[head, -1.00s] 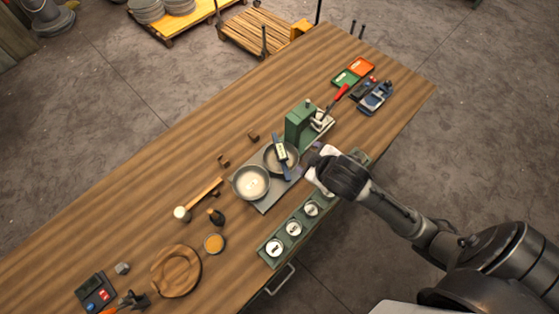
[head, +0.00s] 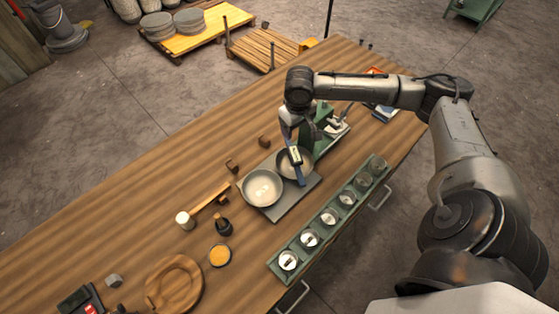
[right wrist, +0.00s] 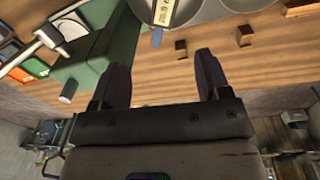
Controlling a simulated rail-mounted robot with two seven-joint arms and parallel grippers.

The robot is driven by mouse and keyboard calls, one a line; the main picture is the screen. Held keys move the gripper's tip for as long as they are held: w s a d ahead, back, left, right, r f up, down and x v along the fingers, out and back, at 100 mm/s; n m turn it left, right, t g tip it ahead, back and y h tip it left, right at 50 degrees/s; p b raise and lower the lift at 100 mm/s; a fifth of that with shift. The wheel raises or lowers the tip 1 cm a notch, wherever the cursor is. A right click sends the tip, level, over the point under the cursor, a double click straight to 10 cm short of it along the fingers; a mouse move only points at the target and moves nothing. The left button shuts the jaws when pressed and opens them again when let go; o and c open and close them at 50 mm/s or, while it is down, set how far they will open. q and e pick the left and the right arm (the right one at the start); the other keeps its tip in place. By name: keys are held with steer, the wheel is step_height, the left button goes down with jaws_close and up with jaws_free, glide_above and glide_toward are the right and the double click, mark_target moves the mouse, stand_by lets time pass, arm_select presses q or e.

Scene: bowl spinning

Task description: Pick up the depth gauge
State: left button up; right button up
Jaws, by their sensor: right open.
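The depth gauge (head: 299,172), a blue bar with a pale display block, lies across the right-hand of two metal bowls (head: 283,166). In the right wrist view its display end (right wrist: 164,12) shows at the top edge, cut off by the frame. My right gripper (head: 290,139) is above the far end of the gauge, partly hidden by its own wrist in the head view. In the right wrist view its two dark fingers (right wrist: 162,62) are apart with nothing between them; the gauge lies beyond their tips. My left gripper is not in view.
A green press (head: 322,138) stands close beside the bowls; its green body (right wrist: 112,60) is left of the fingers in the right wrist view. A second bowl (head: 262,188) adjoins. A green tray (head: 329,216) of round pieces lies along the front edge. A mallet (head: 207,201) lies left.

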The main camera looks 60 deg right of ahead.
steer(key=m, duration=0.4)
glide_above(295, 154)
steer(key=shift+y, duration=0.4)
step_height(295, 154, down, 8)
steer(key=shift+a+r, duration=0.1)
steer(key=shift+r, duration=0.15)
steer(key=shift+f, duration=1.4)
steer(key=shift+f+b, duration=0.3)
steer(key=shift+f, duration=1.5)
steer(key=c, duration=1.2)
